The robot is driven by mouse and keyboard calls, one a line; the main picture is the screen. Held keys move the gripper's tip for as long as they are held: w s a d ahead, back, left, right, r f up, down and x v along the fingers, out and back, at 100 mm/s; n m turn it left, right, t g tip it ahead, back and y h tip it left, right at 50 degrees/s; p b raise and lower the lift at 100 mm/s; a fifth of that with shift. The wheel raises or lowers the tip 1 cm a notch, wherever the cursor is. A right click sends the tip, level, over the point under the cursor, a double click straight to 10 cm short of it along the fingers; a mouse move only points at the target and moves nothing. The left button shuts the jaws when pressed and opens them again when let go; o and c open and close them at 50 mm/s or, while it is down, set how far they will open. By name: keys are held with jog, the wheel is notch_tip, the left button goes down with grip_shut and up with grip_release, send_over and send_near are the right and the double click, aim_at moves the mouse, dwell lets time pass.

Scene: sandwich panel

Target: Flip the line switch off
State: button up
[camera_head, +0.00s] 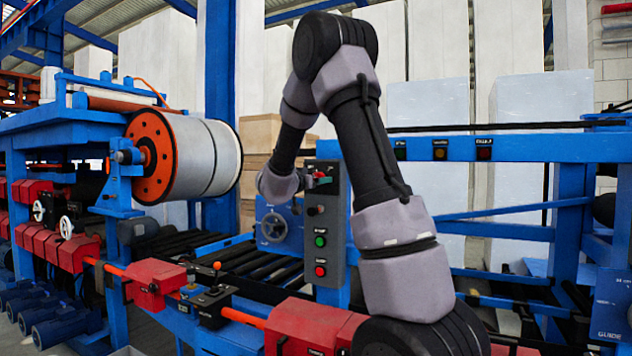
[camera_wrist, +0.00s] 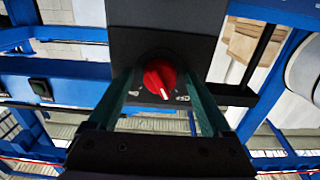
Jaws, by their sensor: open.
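The line switch is a red rotary knob (camera_wrist: 159,77) with a white pointer mark, on the dark face of a control box. Small white lettering, too small to read surely, sits beside it. In the head view the grey control box (camera_head: 337,240) stands upright, with the red knob near its top. My gripper (camera_wrist: 158,84) is open, with one green finger on each side of the knob. I cannot tell whether the fingers touch it. In the head view my gripper (camera_head: 318,181) is at the upper part of the box, small and partly hidden.
Below on the box are a black selector (camera_head: 316,210), a green button (camera_head: 320,241) and a red button (camera_head: 320,271). A blue frame (camera_head: 500,148) runs behind. A large orange-flanged roll (camera_head: 205,160) stands left. A red-housed machine (camera_head: 310,325) fills the foreground.

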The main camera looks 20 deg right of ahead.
jog(key=shift+c, duration=0.3)
grip_shut()
jog(key=shift+n, duration=1.6)
jog(key=shift+o, duration=0.3)
grip_release()
jog(key=v, duration=1)
jog(key=shift+s+a, duration=0.25)
jog(key=shift+s, duration=0.05)
